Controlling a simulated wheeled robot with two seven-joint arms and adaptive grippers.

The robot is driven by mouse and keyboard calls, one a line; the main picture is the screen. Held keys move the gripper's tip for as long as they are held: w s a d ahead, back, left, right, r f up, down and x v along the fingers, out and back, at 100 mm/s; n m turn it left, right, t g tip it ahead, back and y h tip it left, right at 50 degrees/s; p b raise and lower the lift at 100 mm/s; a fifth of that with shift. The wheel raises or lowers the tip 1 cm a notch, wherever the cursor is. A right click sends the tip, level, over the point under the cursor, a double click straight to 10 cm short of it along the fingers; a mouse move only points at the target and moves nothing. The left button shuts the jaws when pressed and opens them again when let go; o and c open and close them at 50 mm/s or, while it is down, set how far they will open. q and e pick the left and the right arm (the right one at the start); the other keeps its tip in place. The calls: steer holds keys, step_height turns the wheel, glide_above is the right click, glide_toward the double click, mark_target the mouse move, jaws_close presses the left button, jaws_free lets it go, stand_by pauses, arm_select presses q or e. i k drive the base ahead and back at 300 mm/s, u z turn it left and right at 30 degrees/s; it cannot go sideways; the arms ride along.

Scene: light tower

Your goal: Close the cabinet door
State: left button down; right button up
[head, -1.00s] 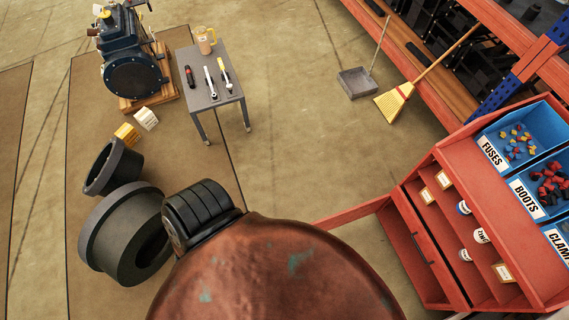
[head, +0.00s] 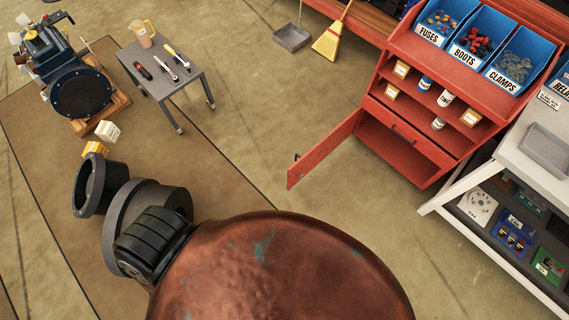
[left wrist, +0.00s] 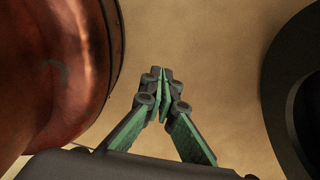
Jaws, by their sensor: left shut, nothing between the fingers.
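The red cabinet (head: 433,150) stands at the right in the head view, with stocked shelves above a lower compartment. Its red door (head: 325,150) is swung wide open, sticking out to the left of the compartment (head: 385,143). A dark handle shows near the door's free edge. My left gripper (left wrist: 163,82) shows in the left wrist view, shut and empty above the tan floor. It is away from the door, which does not show in that view. My right gripper is in neither view.
A large copper, rounded body (head: 280,270) fills the bottom of the head view. Dark flanged pipe pieces (head: 150,205) lie left of it. A white bench (head: 520,165) stands right of the cabinet. A grey tool table (head: 165,75) stands upper left. Floor before the door is clear.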

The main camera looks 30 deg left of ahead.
mark_target(314, 155)
steer(key=u, duration=0.25)
steer(key=i, duration=0.85)
steer(key=z, duration=0.05)
